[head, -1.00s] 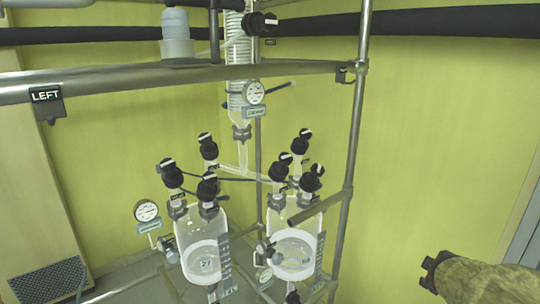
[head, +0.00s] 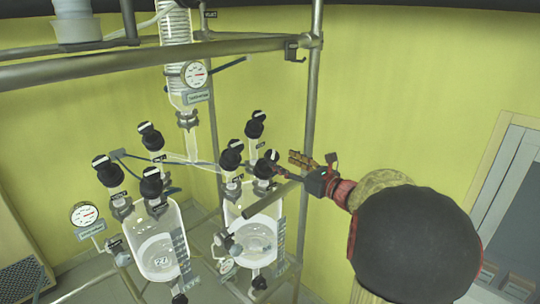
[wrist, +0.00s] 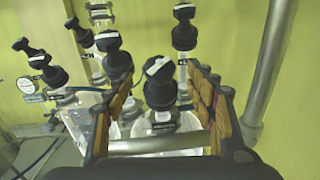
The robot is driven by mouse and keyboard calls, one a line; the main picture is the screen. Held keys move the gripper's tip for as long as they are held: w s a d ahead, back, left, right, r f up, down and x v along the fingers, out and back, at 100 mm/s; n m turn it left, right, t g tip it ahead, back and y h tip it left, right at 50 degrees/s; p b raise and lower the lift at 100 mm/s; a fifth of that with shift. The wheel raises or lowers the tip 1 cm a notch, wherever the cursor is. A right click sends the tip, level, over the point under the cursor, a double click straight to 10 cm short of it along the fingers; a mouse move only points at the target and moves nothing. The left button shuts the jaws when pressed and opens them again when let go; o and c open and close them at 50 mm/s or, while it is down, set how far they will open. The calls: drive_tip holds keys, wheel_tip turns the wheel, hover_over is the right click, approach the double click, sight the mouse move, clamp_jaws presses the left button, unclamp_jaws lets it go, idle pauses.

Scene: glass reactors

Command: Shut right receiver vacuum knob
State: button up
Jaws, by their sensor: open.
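The right receiver (head: 254,232) is a clear glass vessel with several black knobs on top. Its front right knob (head: 267,163), black with a white bar on its cap, also shows in the wrist view (wrist: 160,85), between and beyond my fingers. The small label below it is too blurred to read, so I cannot confirm that it is the vacuum knob. My gripper (head: 287,165) is open, just right of this knob. In the wrist view its brown-padded fingers (wrist: 160,72) stand apart on either side of the knob, with no clear contact.
Other black knobs (head: 232,152) stand close behind and left. The left receiver (head: 160,245) and a gauge (head: 85,214) are farther left. A steel post (head: 312,110) rises behind my gripper, and a horizontal bar (head: 270,201) crosses in front of the right receiver.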

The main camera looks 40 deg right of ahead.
sight(275, 157)
drive_tip(key=w, duration=0.6)
drive_tip(key=shift+w+p, duration=0.3)
drive_tip(key=shift+c, duration=0.9)
drive_tip(key=c, duration=1)
